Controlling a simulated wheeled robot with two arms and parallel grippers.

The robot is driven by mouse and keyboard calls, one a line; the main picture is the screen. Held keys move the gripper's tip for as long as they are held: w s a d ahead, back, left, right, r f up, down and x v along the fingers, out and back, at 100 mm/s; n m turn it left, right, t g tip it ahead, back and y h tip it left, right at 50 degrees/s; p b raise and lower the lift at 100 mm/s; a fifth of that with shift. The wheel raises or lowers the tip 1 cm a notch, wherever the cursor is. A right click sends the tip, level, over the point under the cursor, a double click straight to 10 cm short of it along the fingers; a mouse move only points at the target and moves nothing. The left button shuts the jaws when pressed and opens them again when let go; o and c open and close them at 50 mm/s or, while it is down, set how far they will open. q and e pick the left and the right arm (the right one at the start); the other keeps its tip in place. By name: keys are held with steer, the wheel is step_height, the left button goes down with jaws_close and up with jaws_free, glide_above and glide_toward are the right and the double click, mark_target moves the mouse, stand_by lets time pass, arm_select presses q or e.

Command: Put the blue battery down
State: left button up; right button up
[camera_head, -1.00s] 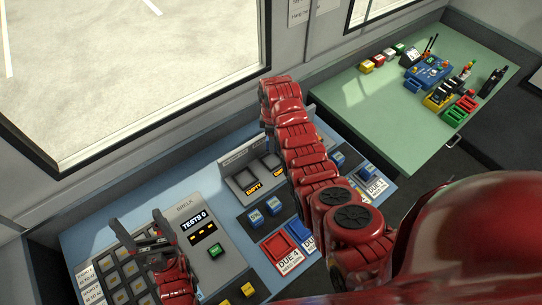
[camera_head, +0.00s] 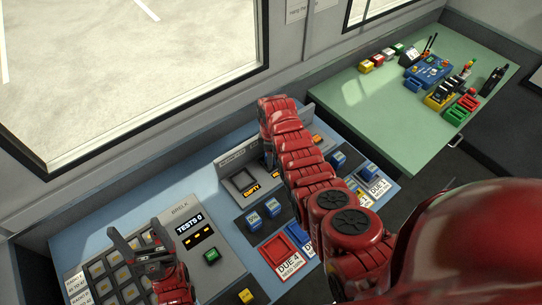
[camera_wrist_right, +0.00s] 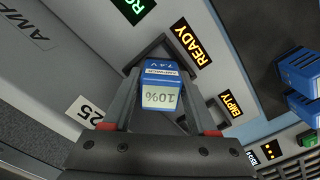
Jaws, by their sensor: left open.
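The blue battery (camera_wrist_right: 150,82), with a white label reading 10%, shows in the right wrist view between the two fingers of my right gripper (camera_wrist_right: 158,88). The fingers appear closed on its sides. It is at a dark charger slot beside a lit READY sign (camera_wrist_right: 190,46); how deep it sits I cannot tell. In the head view the right gripper and this battery are hidden behind my right arm, at the grey charger (camera_head: 226,160). My left gripper (camera_head: 140,240) is open and empty above the grey radio rack.
A neighbouring charger bay has an EMPTY sign (camera_wrist_right: 231,104). A red DUE tray (camera_head: 279,252) lies in front. The green table (camera_head: 365,110) at the back right holds several devices.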

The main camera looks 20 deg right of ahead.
steer(key=shift+o, duration=1.1)
steer(key=shift+r, duration=0.2)
steer(key=shift+w+r, duration=0.25)
steer(key=shift+w, duration=0.1)
steer(key=r, duration=0.1)
steer(key=r+b, duration=0.1)
steer(key=r, duration=0.1)
steer(key=r+b, duration=0.1)
steer(key=r, duration=0.1)
steer(key=shift+s+r, duration=0.25)
steer(key=shift+s, duration=0.15)
steer(key=r+p, duration=0.2)
steer(key=r, duration=0.3)
steer(key=shift+w+r, duration=0.1)
steer(key=shift+w, duration=0.1)
steer(key=shift+s+r+p, duration=0.15)
steer(key=shift+r+p, duration=0.25)
steer(key=shift+p, duration=0.15)
steer(key=shift+f, duration=0.1)
